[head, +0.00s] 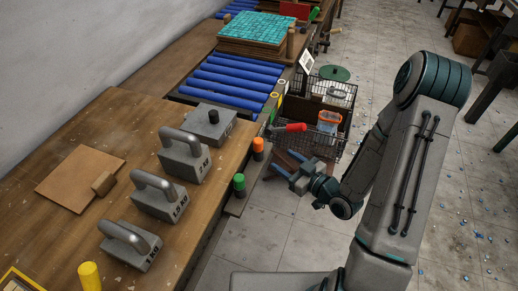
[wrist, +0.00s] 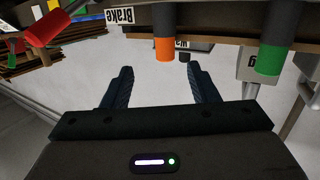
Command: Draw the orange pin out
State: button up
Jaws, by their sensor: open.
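The orange pin (head: 258,149) stands at the bench's front edge in the head view, between the green pin (head: 239,184) and a red handle (head: 290,127). In the wrist view the orange pin (wrist: 163,47) shows as an orange end on a dark grey part, just beyond my fingertips. My gripper (head: 296,168) is open and empty, off the bench edge to the right of the orange pin and apart from it. In the wrist view my gripper's fingers (wrist: 160,72) are spread, with the orange pin roughly in line with the gap between them.
Several grey handled weights (head: 184,155) stand on the bench. Blue rollers (head: 232,82) and a wire basket (head: 330,105) are farther off.

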aim_at(255, 139)
jog(key=shift+t+y, duration=0.5)
jog(key=b+x, duration=0.1)
jog(key=b, duration=0.3)
jog(key=b+x, duration=0.2)
jog(key=b, duration=0.3)
jog(key=b+x, duration=0.2)
jog(key=b, duration=0.2)
jog(key=shift+s+a, duration=0.15)
jog(key=shift+a, duration=0.2)
jog(key=shift+m, duration=0.3)
jog(key=x, duration=0.5)
jog(key=r+x, duration=0.1)
jog(key=x, duration=0.2)
jog(key=shift+a, duration=0.15)
jog(key=c, duration=1.1)
